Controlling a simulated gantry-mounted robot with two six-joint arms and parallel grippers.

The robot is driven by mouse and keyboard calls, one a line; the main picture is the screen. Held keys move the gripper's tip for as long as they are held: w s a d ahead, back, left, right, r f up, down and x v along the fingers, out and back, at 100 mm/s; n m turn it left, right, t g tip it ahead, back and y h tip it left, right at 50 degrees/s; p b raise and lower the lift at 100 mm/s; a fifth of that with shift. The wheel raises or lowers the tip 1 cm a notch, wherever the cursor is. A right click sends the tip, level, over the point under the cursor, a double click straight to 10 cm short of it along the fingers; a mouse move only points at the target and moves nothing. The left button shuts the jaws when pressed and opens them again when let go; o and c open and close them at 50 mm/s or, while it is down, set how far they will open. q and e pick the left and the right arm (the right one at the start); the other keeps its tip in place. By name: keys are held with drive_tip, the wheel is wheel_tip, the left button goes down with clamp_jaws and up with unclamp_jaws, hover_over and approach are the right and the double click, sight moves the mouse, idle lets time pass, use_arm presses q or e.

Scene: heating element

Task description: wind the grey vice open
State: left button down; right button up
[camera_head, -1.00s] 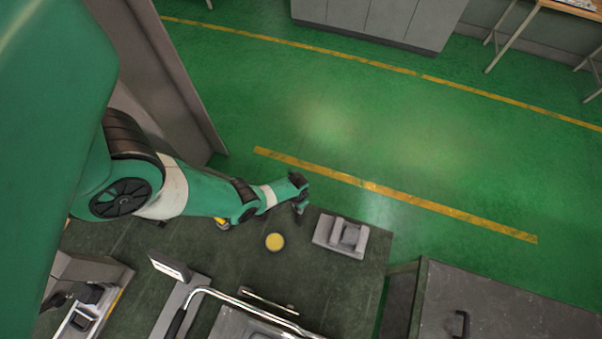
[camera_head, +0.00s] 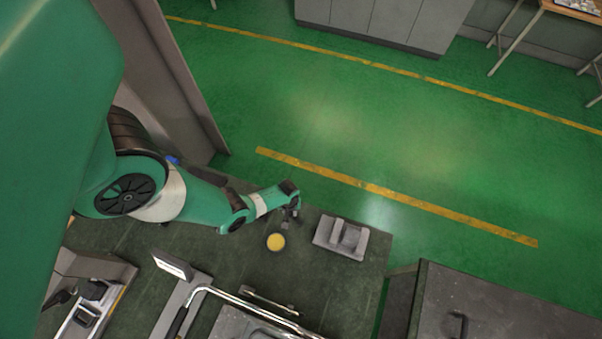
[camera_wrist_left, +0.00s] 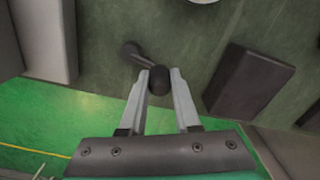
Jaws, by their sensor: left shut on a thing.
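The grey vice (camera_head: 341,238) sits on the dark bench top near its far right corner. In the left wrist view a grey block at the left edge (camera_wrist_left: 45,40) appears to be part of it. My left gripper (camera_head: 291,212) is just left of the vice. In the left wrist view my left gripper (camera_wrist_left: 159,88) has its two fingers around the dark round knob (camera_wrist_left: 159,80) of a crank handle (camera_wrist_left: 134,52). The handle's arm runs up and left from the knob. My right gripper is not in view.
A yellow-topped round thing (camera_head: 276,242) stands near my left gripper. A dark block (camera_wrist_left: 250,80) lies right of the fingers in the left wrist view. A bent metal bar (camera_head: 240,301) and other fixtures fill the near bench. Green floor lies beyond the far edge.

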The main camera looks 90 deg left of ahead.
use_arm(q)
drive_tip(key=shift+s+d+n, duration=0.25)
drive_tip(key=shift+d+n, duration=0.1)
drive_tip(key=shift+n, duration=0.55)
drive_tip(key=c, duration=0.9)
unclamp_jaws()
drive_tip(key=shift+r, duration=0.1)
wheel_tip(320, 180, up, 8)
drive_tip(key=p, duration=0.7)
drive_tip(key=shift+f+p, duration=0.25)
drive_tip(key=shift+p, duration=0.05)
drive_tip(key=shift+f, duration=0.1)
